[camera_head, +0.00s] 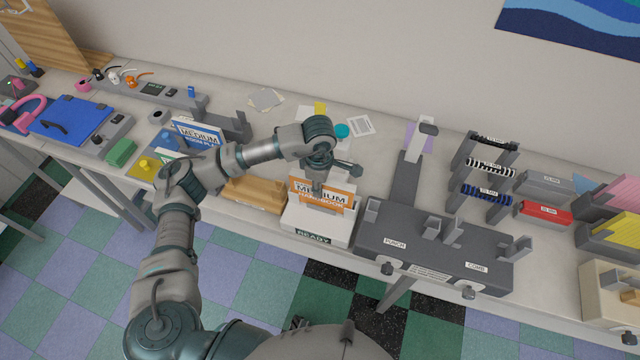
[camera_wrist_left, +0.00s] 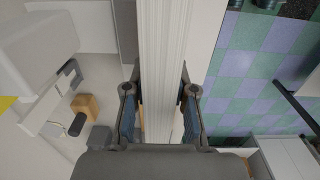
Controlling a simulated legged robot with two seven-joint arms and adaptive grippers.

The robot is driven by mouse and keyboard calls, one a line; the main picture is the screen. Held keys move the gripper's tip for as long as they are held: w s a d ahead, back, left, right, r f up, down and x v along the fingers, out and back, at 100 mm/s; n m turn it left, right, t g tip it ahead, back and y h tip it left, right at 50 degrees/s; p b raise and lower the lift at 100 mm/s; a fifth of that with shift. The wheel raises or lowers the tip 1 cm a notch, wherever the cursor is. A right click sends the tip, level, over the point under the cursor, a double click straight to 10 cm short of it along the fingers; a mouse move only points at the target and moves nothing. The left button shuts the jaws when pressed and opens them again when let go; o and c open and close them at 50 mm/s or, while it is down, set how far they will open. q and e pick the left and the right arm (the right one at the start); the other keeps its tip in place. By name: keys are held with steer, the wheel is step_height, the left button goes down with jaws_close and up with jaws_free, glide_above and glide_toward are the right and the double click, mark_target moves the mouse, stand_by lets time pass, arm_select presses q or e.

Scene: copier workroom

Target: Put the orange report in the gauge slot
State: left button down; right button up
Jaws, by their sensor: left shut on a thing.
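The orange report (camera_head: 338,186), with "MEDIUM" on its cover, stands at the white tray labelled READY (camera_head: 318,226). I cannot tell whether it touches the tray. My left gripper (camera_head: 318,182) is shut on the report from above. In the left wrist view the gripper (camera_wrist_left: 160,105) has a finger on each side of the report's thick white page block (camera_wrist_left: 164,60). No part is clearly labelled as the gauge slot; I cannot tell which one it is. My right gripper is not in view.
Right of the tray is a grey machine marked PUNCH and COMB (camera_head: 425,245). A wooden block (camera_head: 252,194) lies left of the tray. A blue MEDIUM report (camera_head: 197,133) stands further left by grey uprights (camera_head: 237,125). Comb racks (camera_head: 490,170) stand at the right.

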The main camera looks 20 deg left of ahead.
arm_select(q)
steer(key=shift+f+b, duration=0.4)
steer(key=shift+f, duration=0.05)
steer(key=c, duration=0.9)
jaws_free()
steer(key=shift+o, duration=0.2)
steer(key=shift+r, duration=0.1)
step_height(320, 180, up, 12)
steer(key=shift+f, duration=0.15)
steer(key=shift+s, duration=0.1)
